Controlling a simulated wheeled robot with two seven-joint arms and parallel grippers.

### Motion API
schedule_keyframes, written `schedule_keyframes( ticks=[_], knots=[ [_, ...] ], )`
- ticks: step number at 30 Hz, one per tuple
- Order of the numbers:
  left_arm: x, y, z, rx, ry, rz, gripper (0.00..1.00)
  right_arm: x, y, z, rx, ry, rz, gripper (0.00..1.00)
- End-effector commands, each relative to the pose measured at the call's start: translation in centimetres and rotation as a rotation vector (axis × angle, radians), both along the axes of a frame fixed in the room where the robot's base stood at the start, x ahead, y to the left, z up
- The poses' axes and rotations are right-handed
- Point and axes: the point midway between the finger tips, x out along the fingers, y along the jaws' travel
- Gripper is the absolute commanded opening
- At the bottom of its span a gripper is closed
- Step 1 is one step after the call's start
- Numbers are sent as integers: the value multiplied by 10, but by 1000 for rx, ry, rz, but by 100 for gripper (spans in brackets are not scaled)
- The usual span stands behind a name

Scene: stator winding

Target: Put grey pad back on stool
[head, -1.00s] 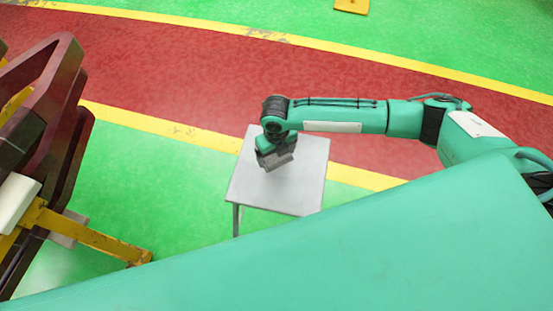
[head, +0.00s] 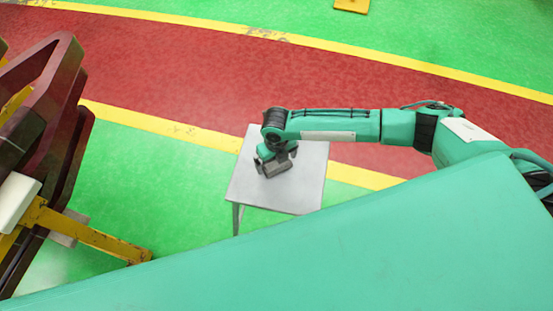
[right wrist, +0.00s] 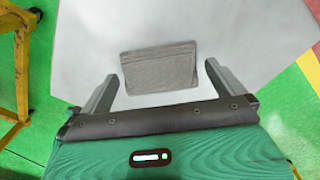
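The grey pad (head: 277,170) is a small dark grey block on top of the light grey stool (head: 307,182). In the right wrist view the pad (right wrist: 160,67) appears to lie flat on the pale stool top (right wrist: 235,30). My right gripper (head: 274,157) is over the stool, right at the pad. Its two fingers are spread apart in the right wrist view (right wrist: 161,78), with a gap between each finger and the pad's sides. The gripper hides part of the pad in the head view. My left gripper is not in view.
A yellow frame (head: 95,240) with dark red curved parts (head: 50,110) stands left of the stool. The stool top around the pad is bare. The green and red floor with yellow lines is clear around the stool.

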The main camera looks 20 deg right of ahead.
Motion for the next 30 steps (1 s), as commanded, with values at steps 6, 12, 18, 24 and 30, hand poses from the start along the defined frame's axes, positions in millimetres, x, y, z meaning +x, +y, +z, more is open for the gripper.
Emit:
schedule_keyframes(
  ticks=[6,12,18,24,30],
  knots=[
    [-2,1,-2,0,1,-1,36,1,0,21,2,-4,0,100],
    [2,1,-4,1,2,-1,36,2,0,64,2,-5,1,100],
    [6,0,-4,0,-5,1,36,1,0,102,1,-4,1,100],
    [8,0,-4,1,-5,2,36,1,0,121,0,-1,-1,100],
    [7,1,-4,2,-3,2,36,1,0,124,0,0,-1,100]
  ],
)
